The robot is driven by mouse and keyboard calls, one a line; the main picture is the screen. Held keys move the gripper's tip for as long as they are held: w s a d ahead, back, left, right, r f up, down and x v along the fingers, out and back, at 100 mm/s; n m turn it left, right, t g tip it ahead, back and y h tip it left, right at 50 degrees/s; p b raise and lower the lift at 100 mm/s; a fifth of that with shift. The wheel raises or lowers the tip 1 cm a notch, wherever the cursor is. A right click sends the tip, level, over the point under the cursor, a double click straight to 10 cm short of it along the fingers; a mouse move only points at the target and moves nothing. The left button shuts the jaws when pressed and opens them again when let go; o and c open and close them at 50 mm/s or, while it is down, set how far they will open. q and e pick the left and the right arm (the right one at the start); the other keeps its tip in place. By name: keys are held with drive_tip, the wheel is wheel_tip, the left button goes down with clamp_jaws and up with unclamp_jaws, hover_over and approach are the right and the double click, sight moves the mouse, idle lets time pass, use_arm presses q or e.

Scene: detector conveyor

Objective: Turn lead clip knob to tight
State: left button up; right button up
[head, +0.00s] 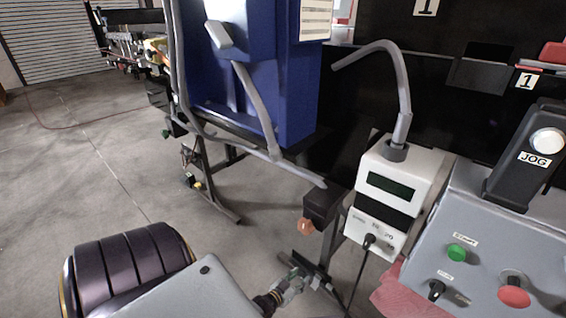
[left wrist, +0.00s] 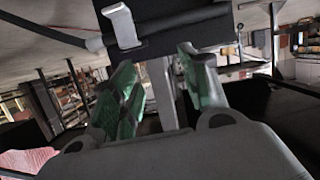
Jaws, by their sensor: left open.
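A small copper-orange knob (head: 305,226) sits at the lower front of a black block (head: 321,203) beside the white meter in the head view; I take it for the lead clip knob. My left gripper (head: 308,273) is below the knob, apart from it. The green finger pads of my left gripper show spread in the left wrist view (left wrist: 162,88), with no held object visible. A dark box with a light grey lever (left wrist: 122,26) is above the fingers in that view. I cannot make out the knob there. My right gripper is not in view.
A white meter (head: 387,190) with a bent grey tube and a black cable stands right of the knob. A grey control panel (head: 470,245) with green and red buttons is farther right. A blue cabinet (head: 290,85) stands behind. The floor at left is open.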

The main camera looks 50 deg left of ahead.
use_arm(q)
drive_tip(key=s+a+r+g+p, duration=0.1)
drive_tip(key=s+a+r+p, duration=0.2)
drive_tip(key=s+r+p, duration=0.3)
drive_tip(key=shift+r+p, duration=0.55)
drive_tip(key=shift+p, duration=1)
drive_tip(key=shift+s+a, duration=0.1)
idle(0.3)
drive_tip(key=shift+r, duration=0.1)
wheel_tip(320, 180, up, 9)
drive_tip(key=p, duration=0.9)
drive_tip(key=shift+r+p, duration=0.4)
drive_tip(key=shift+p, duration=0.15)
